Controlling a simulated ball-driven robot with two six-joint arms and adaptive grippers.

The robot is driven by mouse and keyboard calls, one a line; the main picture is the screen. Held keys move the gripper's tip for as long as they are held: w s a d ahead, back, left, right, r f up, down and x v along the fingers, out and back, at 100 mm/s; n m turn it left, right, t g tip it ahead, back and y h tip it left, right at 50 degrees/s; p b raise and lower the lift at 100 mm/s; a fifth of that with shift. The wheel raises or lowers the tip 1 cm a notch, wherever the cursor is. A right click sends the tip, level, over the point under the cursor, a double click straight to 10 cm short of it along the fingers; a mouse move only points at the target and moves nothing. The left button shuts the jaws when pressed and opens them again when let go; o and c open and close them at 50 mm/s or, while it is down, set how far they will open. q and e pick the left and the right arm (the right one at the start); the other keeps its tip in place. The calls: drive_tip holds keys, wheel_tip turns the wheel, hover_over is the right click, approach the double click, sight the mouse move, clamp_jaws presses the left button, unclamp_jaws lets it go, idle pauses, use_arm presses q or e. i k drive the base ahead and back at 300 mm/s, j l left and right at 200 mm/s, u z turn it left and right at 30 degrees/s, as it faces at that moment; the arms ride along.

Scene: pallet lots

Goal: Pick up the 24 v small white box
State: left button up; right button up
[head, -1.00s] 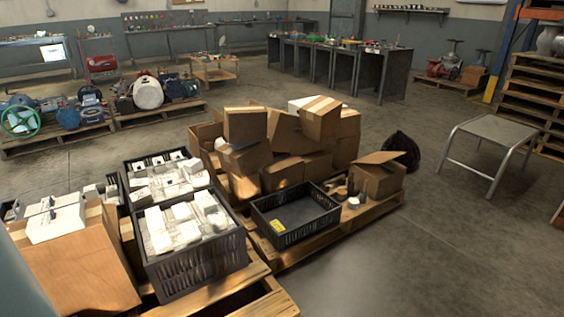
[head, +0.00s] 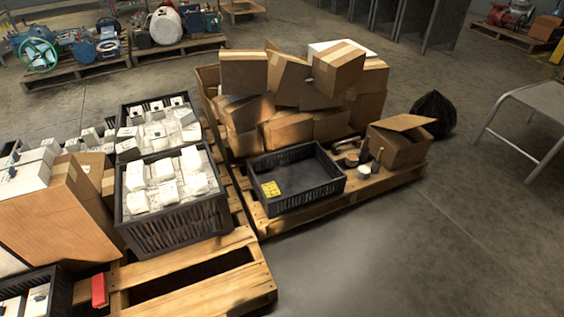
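Many small white boxes (head: 165,172) fill a black crate (head: 180,238) on a wooden pallet at the left. More white boxes (head: 180,127) fill a second black crate (head: 128,153) just behind it. Part of another black crate with white boxes (head: 38,300) shows at the lower left corner. The labels are too small to read, so I cannot tell which box is marked 24 v. Neither gripper is in view.
An empty black crate (head: 330,190) with a yellow label stands on a middle pallet (head: 400,189), before stacked brown cartons (head: 243,72). An open carton (head: 398,150) and tape rolls sit beside it. A black bag (head: 434,114) and metal table (head: 535,105) stand right. The front floor (head: 400,260) is clear.

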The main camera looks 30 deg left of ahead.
sight(199, 182)
drive_tip(key=i+u, duration=0.25)
drive_tip(key=u, duration=0.2)
drive_tip(key=i+l+u, duration=0.1)
drive_tip(key=u, duration=0.35)
drive_tip(key=i+l+u, duration=0.25)
drive_tip(key=u, duration=0.2)
drive_tip(key=k+l+u, duration=0.1)
drive_tip(key=u, duration=0.9)
